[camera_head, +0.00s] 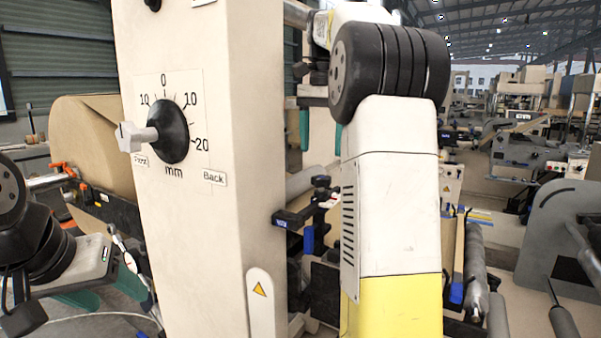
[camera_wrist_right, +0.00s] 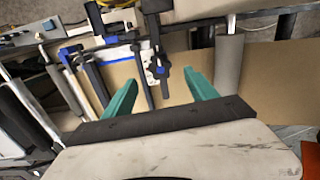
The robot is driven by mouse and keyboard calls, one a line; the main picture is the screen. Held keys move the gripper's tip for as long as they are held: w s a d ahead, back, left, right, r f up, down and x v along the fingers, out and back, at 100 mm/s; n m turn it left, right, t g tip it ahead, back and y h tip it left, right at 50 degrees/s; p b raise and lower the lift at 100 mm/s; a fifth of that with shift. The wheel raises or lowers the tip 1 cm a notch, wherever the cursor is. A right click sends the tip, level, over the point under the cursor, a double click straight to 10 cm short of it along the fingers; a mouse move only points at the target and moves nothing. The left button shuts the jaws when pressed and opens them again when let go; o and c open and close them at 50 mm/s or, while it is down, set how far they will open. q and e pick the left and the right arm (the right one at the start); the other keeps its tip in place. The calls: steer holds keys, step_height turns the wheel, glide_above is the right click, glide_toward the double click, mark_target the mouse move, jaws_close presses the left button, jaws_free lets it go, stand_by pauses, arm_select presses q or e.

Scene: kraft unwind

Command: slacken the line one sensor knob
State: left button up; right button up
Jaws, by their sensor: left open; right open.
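A black round dial (camera_head: 168,131) with a millimetre scale sits on the front of a pale column. A pale star-shaped knob (camera_head: 131,137) sticks out on a stem at the dial's left. A black sensor bracket (camera_head: 305,208) with blue parts stands right of the column, and a similar black and white assembly (camera_wrist_right: 156,66) shows between the fingers in the right wrist view. I cannot tell which knob belongs to line one. My right gripper (camera_wrist_right: 160,82) is open and empty. My left gripper (camera_head: 103,292) is open at the lower left, below the dial, partly cut off.
The pale column (camera_head: 215,230) fills the middle left. A brown paper roll (camera_head: 92,140) lies behind it. My right arm blocks the view right of the column. A grey roller (camera_head: 474,275) stands at the lower right, with more machinery behind.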

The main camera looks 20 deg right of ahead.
mark_target(321, 178)
steer(key=shift+w+r, duration=0.1)
steer(key=shift+w, duration=0.05)
steer(key=shift+f, duration=3.8)
steer(key=c, duration=1.4)
